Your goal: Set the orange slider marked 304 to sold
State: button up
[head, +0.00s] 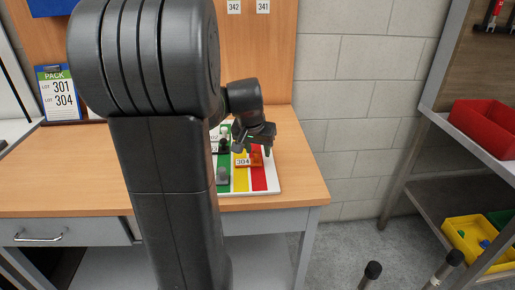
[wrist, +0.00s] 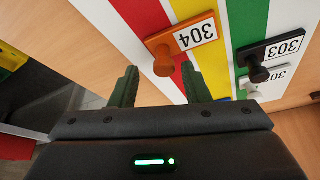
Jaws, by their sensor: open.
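The orange slider marked 304 (head: 255,159) sits on a white board (head: 275,191) with green, yellow and red stripes. In the wrist view the slider's label (wrist: 195,37) lies over the yellow stripe and its round orange knob (wrist: 163,62) is towards the red stripe. My gripper (head: 254,150) is over the board at the slider. In the wrist view my open gripper (wrist: 159,80) has a fingertip on either side of the knob, with nothing clamped. No word "sold" is readable in either view.
The black slider 303 (wrist: 268,53) and a white slider (wrist: 252,88) are close by, around the green stripe. A grey slider (head: 222,176) is at the board's near left. A PACK sign (head: 59,94) naming lots 301 and 304 stands at the desk's back left.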

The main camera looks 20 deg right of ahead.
jog(key=p+v, duration=0.1)
jog(key=v, duration=1.2)
jog(key=shift+s+r, duration=0.15)
jog(key=shift+r, duration=0.15)
jog(key=shift+a, duration=0.1)
jog(key=b+x, duration=0.1)
jog(key=x, duration=1.3)
jog(key=shift+a+r, duration=0.1)
jog(key=shift+a, duration=0.15)
jog(key=shift+r, duration=0.1)
